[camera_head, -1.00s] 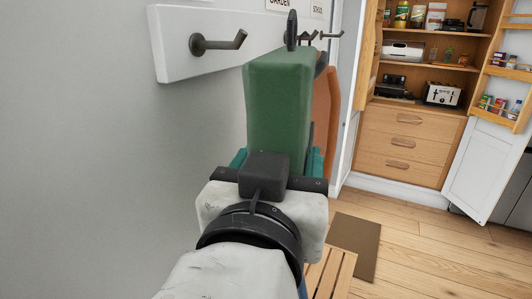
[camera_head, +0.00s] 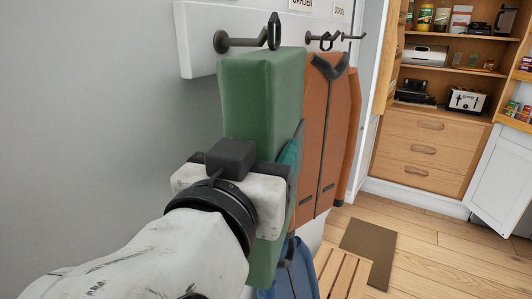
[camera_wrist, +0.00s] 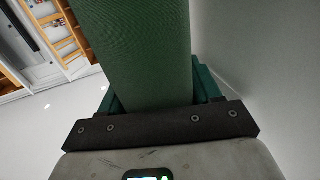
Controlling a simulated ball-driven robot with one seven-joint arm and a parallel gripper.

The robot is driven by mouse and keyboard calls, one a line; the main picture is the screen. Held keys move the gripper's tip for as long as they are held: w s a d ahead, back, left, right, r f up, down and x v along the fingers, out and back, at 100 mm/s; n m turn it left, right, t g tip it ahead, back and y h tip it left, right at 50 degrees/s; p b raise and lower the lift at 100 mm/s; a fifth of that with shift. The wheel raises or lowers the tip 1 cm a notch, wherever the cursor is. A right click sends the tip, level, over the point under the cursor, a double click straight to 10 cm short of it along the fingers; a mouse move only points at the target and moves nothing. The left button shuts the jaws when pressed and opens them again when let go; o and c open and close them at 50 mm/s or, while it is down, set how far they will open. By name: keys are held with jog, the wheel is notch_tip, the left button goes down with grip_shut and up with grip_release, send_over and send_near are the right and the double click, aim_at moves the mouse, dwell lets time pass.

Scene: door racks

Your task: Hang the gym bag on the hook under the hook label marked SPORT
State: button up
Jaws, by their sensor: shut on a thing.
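The green bag, which I take for the gym bag (camera_head: 262,95), hangs upright in my gripper (camera_head: 258,165), close to the wall. My gripper is shut on its body; the bag also fills the middle of the wrist view (camera_wrist: 140,50). The bag's black top loop (camera_head: 274,30) overlaps the end of the nearest dark hook (camera_head: 240,42) in the head view. I cannot tell whether the loop is around the hook or beside it. That hook's label is out of view, and no SPORT label shows.
The white rail (camera_head: 197,50) runs along the wall. A GARDEN label (camera_head: 302,3) and another label (camera_head: 341,10) show farther along. An orange jacket (camera_head: 325,130) hangs close behind the bag. A blue bag (camera_head: 290,268) and wooden bench (camera_head: 342,272) are below.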

jog(key=shift+w+a, duration=0.4)
jog(key=shift+a, duration=0.2)
jog(key=shift+w+a, duration=0.35)
jog(key=shift+a, duration=0.2)
jog(key=shift+w+a+f+b, duration=0.2)
jog(key=shift+a+f+b, duration=0.15)
jog(key=shift+f+b, duration=0.15)
jog(key=shift+w+a+f+b, duration=0.2)
jog(key=shift+a+f+b, duration=0.15)
jog(key=shift+b, duration=0.2)
jog(key=shift+c, duration=0.5)
jog(key=shift+f, duration=0.1)
jog(key=shift+a, duration=0.15)
